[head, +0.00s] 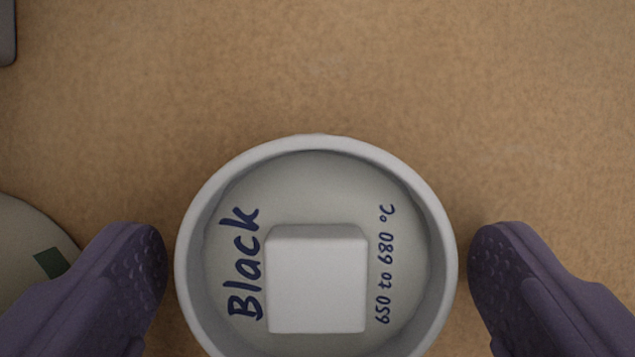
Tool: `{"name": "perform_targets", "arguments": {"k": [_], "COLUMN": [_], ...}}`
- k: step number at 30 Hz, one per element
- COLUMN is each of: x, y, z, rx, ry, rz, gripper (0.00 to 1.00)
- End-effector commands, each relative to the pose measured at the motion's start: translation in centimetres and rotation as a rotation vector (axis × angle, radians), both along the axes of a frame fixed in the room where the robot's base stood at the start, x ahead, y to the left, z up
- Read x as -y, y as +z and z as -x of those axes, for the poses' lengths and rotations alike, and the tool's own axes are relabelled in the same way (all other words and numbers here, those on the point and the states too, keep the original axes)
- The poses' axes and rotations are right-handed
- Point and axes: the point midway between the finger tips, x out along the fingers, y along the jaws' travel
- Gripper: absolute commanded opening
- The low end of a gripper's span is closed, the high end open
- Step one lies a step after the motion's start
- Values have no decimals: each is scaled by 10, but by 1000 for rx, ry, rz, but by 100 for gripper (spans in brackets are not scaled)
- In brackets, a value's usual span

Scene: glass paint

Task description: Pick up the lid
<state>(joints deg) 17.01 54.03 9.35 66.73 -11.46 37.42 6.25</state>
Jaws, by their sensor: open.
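The lid (230,185) is a round, pale grey-white disc with a raised rim, seen from above at the lower middle of the head view. A white square knob (316,285) stands up at its centre. Blue handwriting on it reads "Black" and "650 to 680 °C". My gripper (318,268) is open, with one purple finger on each side of the lid and a gap between each finger and the rim. The lid's lower edge is cut off by the frame. Whether the lid sits on a jar is hidden.
The surface (480,90) is brown and board-like, clear above and to the right of the lid. A round pale object (22,245) with a dark green patch lies at the left edge, partly behind the left finger. A grey object (6,35) shows at the top left corner.

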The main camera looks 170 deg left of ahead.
Motion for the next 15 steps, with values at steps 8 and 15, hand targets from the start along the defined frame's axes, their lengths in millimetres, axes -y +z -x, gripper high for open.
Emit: {"name": "perform_targets", "arguments": {"k": [8, 15], "x": [0, 0], "y": [1, 1], "z": [0, 0], "rx": [0, 0], "ry": [1, 1], "rz": [0, 0], "gripper": [75, 45]}}
